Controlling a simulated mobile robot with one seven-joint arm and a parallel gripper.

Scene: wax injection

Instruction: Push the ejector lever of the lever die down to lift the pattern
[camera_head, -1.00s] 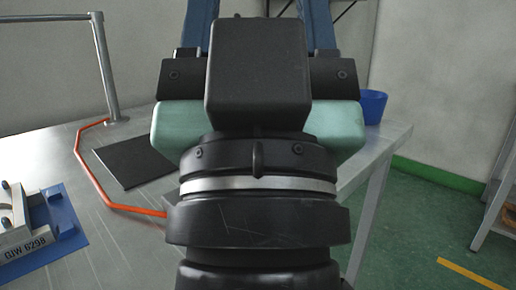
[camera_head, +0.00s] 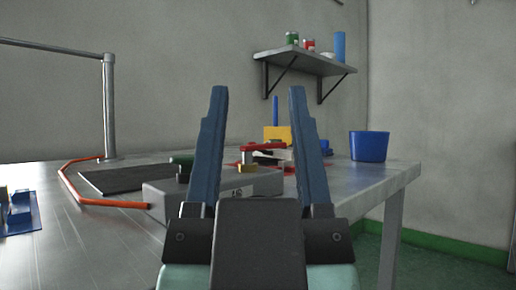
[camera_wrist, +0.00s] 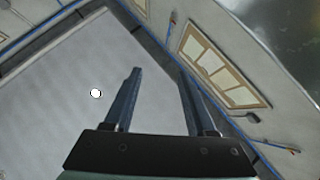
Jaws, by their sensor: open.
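My gripper (camera_head: 255,92) is open and empty, its two blue fingers pointing up in the head view. A blue fixture (camera_head: 20,213) is cut off at the left edge.
A steel post (camera_head: 109,110) stands at left. A wall shelf (camera_head: 305,61) holds jars.

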